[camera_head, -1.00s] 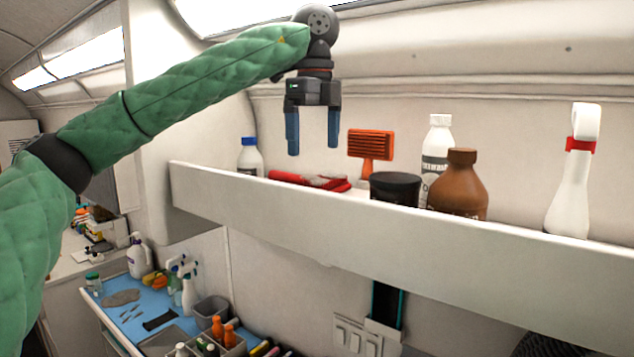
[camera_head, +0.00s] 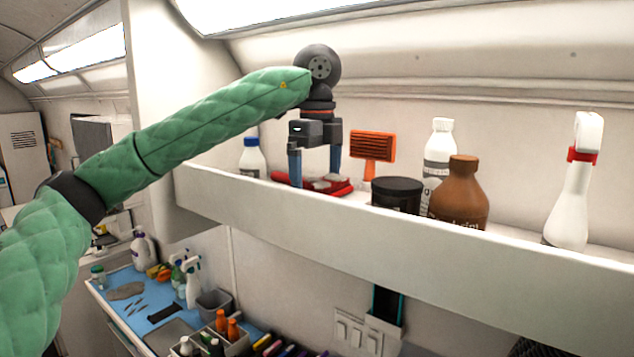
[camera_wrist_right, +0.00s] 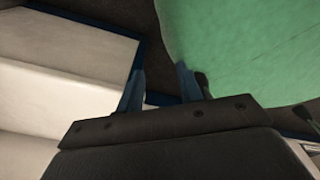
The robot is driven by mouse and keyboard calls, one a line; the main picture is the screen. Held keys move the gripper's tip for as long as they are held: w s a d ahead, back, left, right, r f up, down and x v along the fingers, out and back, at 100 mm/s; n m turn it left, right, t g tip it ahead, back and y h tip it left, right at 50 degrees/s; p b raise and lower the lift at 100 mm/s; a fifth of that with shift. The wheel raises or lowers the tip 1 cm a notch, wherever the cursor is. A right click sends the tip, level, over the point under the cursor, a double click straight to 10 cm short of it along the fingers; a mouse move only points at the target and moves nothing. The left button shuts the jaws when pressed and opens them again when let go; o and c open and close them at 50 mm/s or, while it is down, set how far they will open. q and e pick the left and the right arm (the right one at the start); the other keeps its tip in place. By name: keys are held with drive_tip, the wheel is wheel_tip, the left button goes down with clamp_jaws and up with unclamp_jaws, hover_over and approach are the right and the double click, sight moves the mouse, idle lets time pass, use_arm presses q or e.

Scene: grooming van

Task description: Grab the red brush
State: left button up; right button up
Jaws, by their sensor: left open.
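The red brush (camera_head: 342,188) lies on the wall shelf (camera_head: 400,225), partly hidden by the shelf's front wall and a finger. My left gripper (camera_head: 316,174) points down, open, right over the red brush. Its fingertips are at about the brush's height in the picture, one in front of the red part. I cannot tell whether they touch it. My right gripper (camera_wrist_right: 160,88) shows in the right wrist view with its blue fingers apart and nothing seen between them.
An orange slicker brush (camera_head: 373,147) stands close to the right of the left gripper. A black jar (camera_head: 397,195), a brown bottle (camera_head: 460,195) and a white bottle (camera_head: 438,150) are further right. A blue-capped bottle (camera_head: 252,160) is left. A spray bottle (camera_head: 572,190) stands far right.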

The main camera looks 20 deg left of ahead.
use_arm(q)
drive_tip(key=shift+s+f, duration=0.1)
drive_tip(key=shift+f, duration=0.25)
drive_tip(key=c, duration=0.6)
drive_tip(key=shift+c, duration=0.2)
drive_tip(key=shift+r, duration=0.1)
